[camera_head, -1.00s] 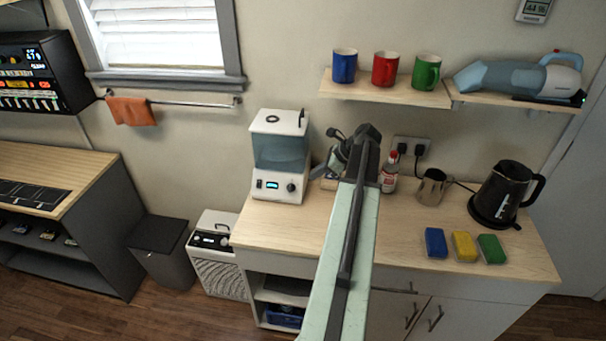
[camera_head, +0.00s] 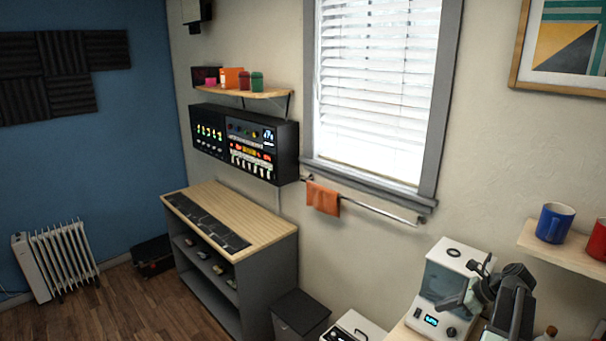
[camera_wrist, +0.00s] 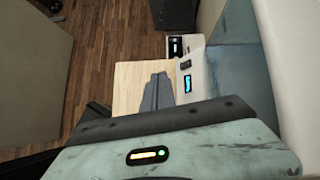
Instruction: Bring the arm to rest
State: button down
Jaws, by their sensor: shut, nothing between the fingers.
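My arm (camera_head: 513,311) shows at the lower right of the head view, folded near the white machine with a blue-grey tank (camera_head: 447,287). My gripper (camera_wrist: 157,84) shows in the wrist view with its dark fingers together, empty, over the pale wooden counter (camera_wrist: 129,84). The same machine (camera_wrist: 240,75) fills the right of the wrist view, close beside the fingers. I cannot tell whether they touch it. In the head view my gripper (camera_head: 455,300) overlaps the machine's front right side.
A shelf with a blue mug (camera_head: 554,222) and a red mug (camera_head: 597,240) is above right of the arm. A dark bin (camera_head: 300,315) and a wooden-topped cabinet (camera_head: 250,232) stand left. An orange towel (camera_head: 322,199) hangs under the window. Floor at left is open.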

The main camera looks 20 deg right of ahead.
jog(key=w+a+f+n+g, duration=0.1)
jog(key=w+a+n+g, duration=0.2)
jog(key=a, duration=0.9)
jog(key=w+a+f+n+b, duration=0.1)
jog(key=w+a+f+n, duration=0.2)
jog(key=a, duration=0.8)
jog(key=w+a+n+g, duration=0.2)
jog(key=w+a+n, duration=0.25)
jog(key=a, duration=0.75)
jog(key=s+a+f+n+g+h, duration=0.1)
jog(key=s+a+f+n+g, duration=0.15)
jog(key=a+n, duration=0.65)
jog(key=shift+s+a+f+n+t+h+b, duration=0.2)
jog(key=shift+s+n+h, duration=0.5)
jog(key=shift+n, duration=0.8)
jog(key=shift+s+a+f+n+t+h+b, duration=0.1)
jog(key=shift+s+a+f+n+h, duration=0.15)
jog(key=shift+s+n+h, duration=0.85)
jog(key=shift+s+a+f+n+t+b, duration=0.15)
jog(key=shift+s+a+n, duration=0.3)
jog(key=shift+n, duration=1.4)
jog(key=shift+s+d, duration=0.1)
jog(key=shift+d, duration=0.1)
